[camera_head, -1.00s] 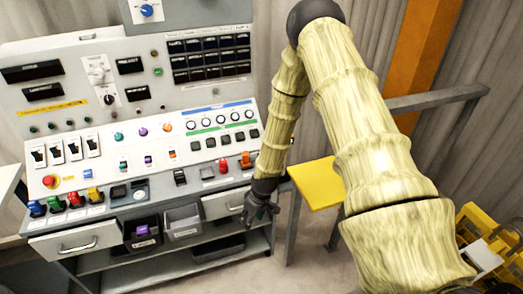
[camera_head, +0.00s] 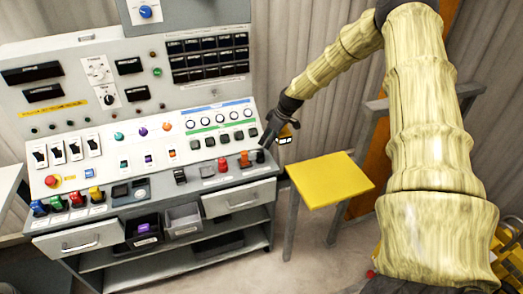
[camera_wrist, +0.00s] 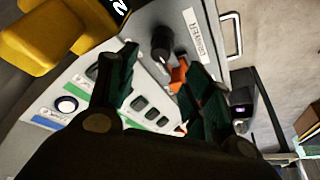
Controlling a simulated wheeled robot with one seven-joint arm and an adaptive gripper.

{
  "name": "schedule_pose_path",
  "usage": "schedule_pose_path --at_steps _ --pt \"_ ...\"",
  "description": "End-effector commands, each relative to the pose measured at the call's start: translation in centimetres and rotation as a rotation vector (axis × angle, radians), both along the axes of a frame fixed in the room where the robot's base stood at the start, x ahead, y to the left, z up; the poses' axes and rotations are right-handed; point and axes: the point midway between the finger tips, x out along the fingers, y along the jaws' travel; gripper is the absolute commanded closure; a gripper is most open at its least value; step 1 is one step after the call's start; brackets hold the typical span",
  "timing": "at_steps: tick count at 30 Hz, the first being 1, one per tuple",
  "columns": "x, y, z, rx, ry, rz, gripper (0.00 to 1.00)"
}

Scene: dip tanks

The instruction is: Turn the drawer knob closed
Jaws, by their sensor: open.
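The drawer knob (camera_wrist: 162,42) is small and black, beside a white label on the console's grey edge in the wrist view. In the head view the knob (camera_head: 260,157) is at the console's right front corner. My gripper (camera_head: 266,143) is just above it, pointing down. In the wrist view my gripper (camera_wrist: 159,62) is open, its dark fingers spread either side of the knob's area. I see no clear contact. The right drawer (camera_head: 238,198) has a metal handle and is below the knob. The knob's exact turn angle is hard to tell.
An orange switch (camera_head: 245,160) stands just left of the knob. A yellow-topped stand (camera_head: 330,180) is right of the console.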

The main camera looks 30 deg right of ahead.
Motion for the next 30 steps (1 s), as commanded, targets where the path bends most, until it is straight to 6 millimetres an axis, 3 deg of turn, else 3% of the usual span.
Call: schedule_pose_path --at_steps 21,30 --pt "2.1 1.3 -6.0 -0.001 0.002 -0.001 0.49" --pt "2.7 1.7 -7.7 -0.001 0.001 0.0 0.49"
